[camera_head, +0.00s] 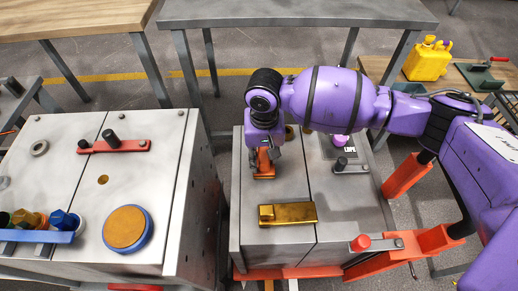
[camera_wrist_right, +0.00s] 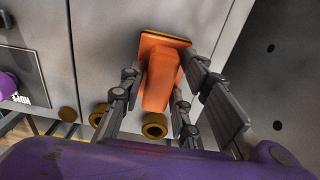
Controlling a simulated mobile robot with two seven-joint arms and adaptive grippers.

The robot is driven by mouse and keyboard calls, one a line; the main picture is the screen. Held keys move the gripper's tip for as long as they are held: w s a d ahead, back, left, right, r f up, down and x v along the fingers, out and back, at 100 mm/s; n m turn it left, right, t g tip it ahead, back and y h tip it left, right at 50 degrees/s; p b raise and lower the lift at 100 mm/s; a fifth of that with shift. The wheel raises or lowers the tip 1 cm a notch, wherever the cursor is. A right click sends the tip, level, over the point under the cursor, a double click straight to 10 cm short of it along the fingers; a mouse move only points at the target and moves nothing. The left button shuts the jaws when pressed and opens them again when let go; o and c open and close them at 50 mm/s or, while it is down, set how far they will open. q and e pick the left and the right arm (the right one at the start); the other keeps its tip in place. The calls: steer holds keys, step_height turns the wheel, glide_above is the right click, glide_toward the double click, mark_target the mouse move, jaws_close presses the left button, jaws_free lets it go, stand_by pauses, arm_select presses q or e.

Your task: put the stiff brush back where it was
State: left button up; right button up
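An orange tool with a tapered body and a dark edge strip, which looks like the stiff brush (camera_head: 265,161), is at the left panel of the right-hand grey bench. It shows large in the right wrist view (camera_wrist_right: 161,75). My right gripper (camera_head: 265,170) is above the bench with its fingers on both sides of the orange tool. In the wrist view the right gripper (camera_wrist_right: 163,70) has its fingertips close to the tool's sides; I cannot tell whether they press on it or whether the tool touches the bench. My left gripper is out of view.
A gold block (camera_head: 287,214) lies in front on the same bench. The left bench holds a round tan pad (camera_head: 125,228), a red-handled bar (camera_head: 115,146) and a blue rack (camera_head: 38,236). A yellow jerry can (camera_head: 427,60) stands back right.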

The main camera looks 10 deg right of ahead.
mark_target(263, 155)
steer(key=shift+o, duration=0.7)
steer(key=shift+r, duration=0.15)
step_height(263, 155, up, 12)
steer(key=p, duration=0.2)
steer(key=shift+a, duration=0.1)
